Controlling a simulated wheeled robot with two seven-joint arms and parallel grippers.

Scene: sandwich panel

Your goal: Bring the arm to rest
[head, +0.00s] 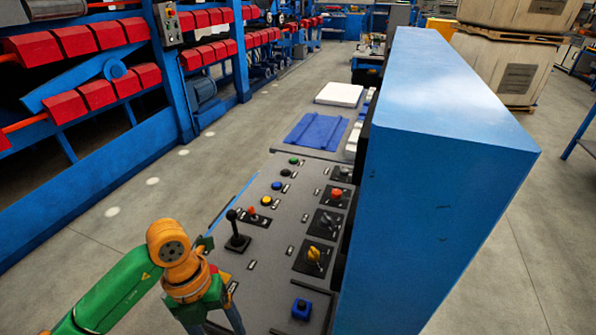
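My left arm comes in from the lower left, with a green link and an orange wrist. My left gripper (214,322) points down at the bottom of the view, beside the left edge of the grey control panel (272,243). Its two fingers look spread apart with nothing between them; the tips are close to the frame's lower edge. The panel carries a black joystick (236,232), a red knob (336,194), a yellow knob (314,255), a blue button (301,308) and several small coloured buttons. My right gripper is not in view.
A tall blue cabinet (430,190) stands along the panel's right side. Blue machinery with red blocks (105,95) lines the left. Behind the panel lie a blue sheet (316,131) and a white slab (339,94). Open grey floor (130,225) lies left of the panel.

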